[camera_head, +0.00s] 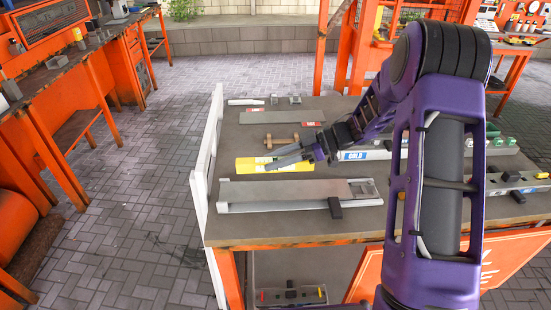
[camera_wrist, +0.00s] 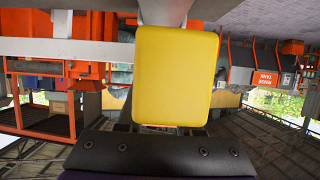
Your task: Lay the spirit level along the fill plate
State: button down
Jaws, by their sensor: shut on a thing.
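The yellow spirit level (camera_head: 248,164) is at mid-table in the head view, lying crosswise behind the front grey plate (camera_head: 285,192). My gripper (camera_head: 290,156) is over its right half, closed around it. In the wrist view a yellow block (camera_wrist: 177,75), seemingly part of the level, fills the space in front of the palm. Whether the level touches the tabletop is unclear. The front plate lies flat with a pale strip along its near edge and a black block (camera_head: 335,204) at its right. Another grey plate (camera_head: 280,118) with red ends lies farther back. Neither plate is labelled.
A small wooden piece (camera_head: 281,141) lies just behind the level. A long labelled level-like bar (camera_head: 365,155) is to the right, partly behind my arm. A white board (camera_head: 203,165) rises along the table's left edge. Bare tabletop (camera_head: 225,144) shows between the plates.

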aim_at(275, 190)
jog(key=shift+f+b, duration=0.9)
jog(key=shift+f, duration=2.4)
jog(key=shift+f+p, duration=0.1)
jog(key=shift+p, duration=0.5)
jog(key=shift+f, duration=0.5)
jog(key=shift+c, duration=0.4)
grip_release()
jog(key=shift+r+p, duration=0.4)
jog(key=shift+r, duration=3.1)
jog(key=shift+w, duration=0.1)
